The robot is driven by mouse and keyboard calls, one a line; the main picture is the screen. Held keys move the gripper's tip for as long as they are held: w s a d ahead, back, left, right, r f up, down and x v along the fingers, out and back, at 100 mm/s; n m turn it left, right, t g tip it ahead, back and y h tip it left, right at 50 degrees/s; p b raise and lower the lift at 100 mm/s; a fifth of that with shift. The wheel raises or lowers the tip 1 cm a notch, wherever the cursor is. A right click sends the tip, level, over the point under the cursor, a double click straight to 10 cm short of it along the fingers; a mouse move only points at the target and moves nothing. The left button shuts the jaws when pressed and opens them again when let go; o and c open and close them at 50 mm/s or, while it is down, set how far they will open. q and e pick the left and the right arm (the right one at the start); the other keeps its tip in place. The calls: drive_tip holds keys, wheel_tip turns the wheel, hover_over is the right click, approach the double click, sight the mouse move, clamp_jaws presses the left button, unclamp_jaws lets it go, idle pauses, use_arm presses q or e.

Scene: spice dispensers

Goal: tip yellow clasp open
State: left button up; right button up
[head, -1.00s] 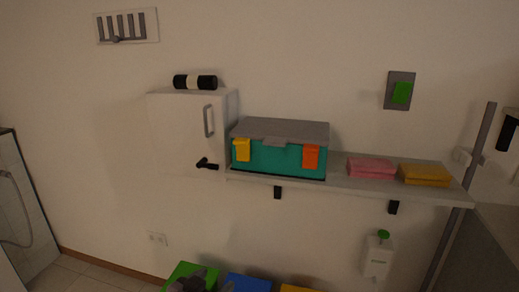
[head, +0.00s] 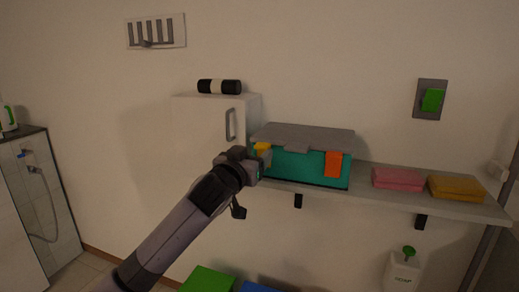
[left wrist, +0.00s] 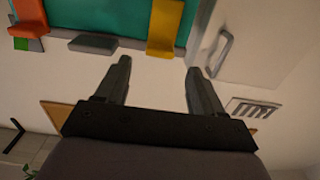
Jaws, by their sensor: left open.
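A teal box (head: 305,168) with a grey lid (head: 318,136) stands on the wall shelf. The yellow clasp (head: 264,148) is at its front left, partly hidden behind my left gripper in the head view. The orange clasp (head: 334,164) is at its front right. My left gripper (head: 262,160) is at the yellow clasp in the head view. In the left wrist view my left gripper (left wrist: 158,68) is open and empty, with its fingertips just short of the yellow clasp (left wrist: 164,28). I cannot tell whether they touch. My right gripper is not in view.
A white cabinet (head: 200,125) with a grey handle stands close left of the box, with a black and white roll (head: 219,87) on top. Pink (head: 398,179) and yellow (head: 456,188) folded cloths lie right of the box on the shelf (head: 380,195).

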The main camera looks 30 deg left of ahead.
sight(260, 147)
use_arm(q)
drive_tip(key=shift+x, duration=2)
clamp_jaws()
